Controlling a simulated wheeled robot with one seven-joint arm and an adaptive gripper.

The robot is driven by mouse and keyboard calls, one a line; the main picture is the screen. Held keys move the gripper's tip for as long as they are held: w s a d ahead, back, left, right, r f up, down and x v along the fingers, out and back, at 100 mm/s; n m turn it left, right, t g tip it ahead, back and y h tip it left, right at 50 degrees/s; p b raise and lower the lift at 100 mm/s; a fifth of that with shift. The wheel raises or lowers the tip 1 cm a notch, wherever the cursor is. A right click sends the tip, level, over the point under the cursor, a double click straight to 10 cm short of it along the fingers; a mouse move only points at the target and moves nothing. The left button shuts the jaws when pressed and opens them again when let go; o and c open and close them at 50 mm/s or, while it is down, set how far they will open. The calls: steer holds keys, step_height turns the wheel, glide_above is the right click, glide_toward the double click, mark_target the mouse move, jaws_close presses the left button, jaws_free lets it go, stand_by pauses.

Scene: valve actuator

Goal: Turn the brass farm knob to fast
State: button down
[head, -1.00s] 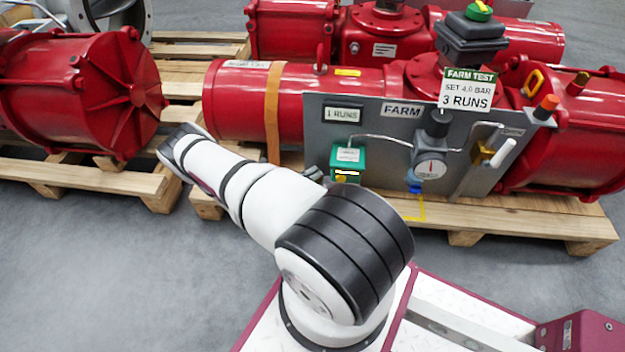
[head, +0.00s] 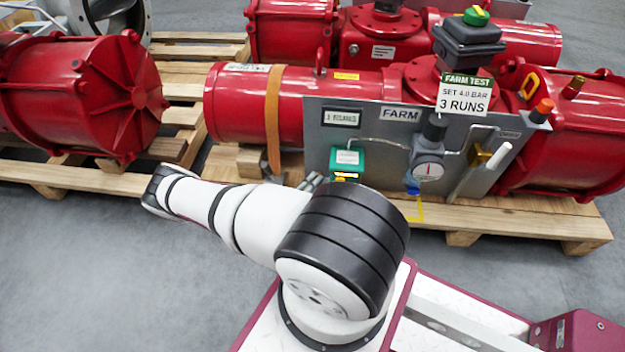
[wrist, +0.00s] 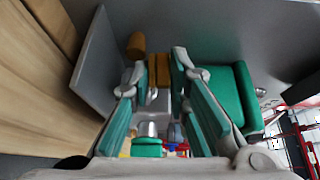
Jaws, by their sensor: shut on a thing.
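The brass knob (wrist: 158,70) shows in the wrist view between my fingertips, beside the teal box (wrist: 220,85). My gripper (wrist: 160,75) has its green-padded fingers on either side of the knob and is shut on it. Any pointer or fast mark on the knob cannot be made out. In the head view the teal box (head: 347,160) sits at the lower left of the grey FARM panel (head: 385,155). My gripper (head: 313,181) shows only in part there, at the panel's lower left edge, behind my arm.
A small display (head: 341,118) above the teal box has blurred text. A gauge (head: 428,170) is to the right. A sign (head: 465,95) reads "FARM TEST, SET 4.0 BAR, 3 RUNS". Red actuators rest on wooden pallets (head: 530,215). Grey floor (head: 70,270) is clear at left.

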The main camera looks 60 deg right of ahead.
steer(key=n+t, duration=0.2)
steer(key=t, duration=0.1)
steer(key=shift+s+r, duration=0.15)
steer(key=shift+r, duration=0.25)
steer(key=n+t+b, duration=0.1)
steer(key=t, duration=0.1)
steer(key=s+n+t+b, duration=0.1)
steer(key=n+t, duration=0.1)
steer(key=t, duration=0.1)
steer(key=shift+d+f+y, duration=0.15)
steer(key=shift+d+y, duration=0.05)
steer(key=shift+y, duration=0.2)
steer(key=shift+n+t+y, duration=0.5)
steer(key=shift+n+t, duration=0.6)
steer(key=shift+t, duration=0.6)
steer(key=c, duration=1.6)
jaws_free()
steer(key=shift+c, duration=0.2)
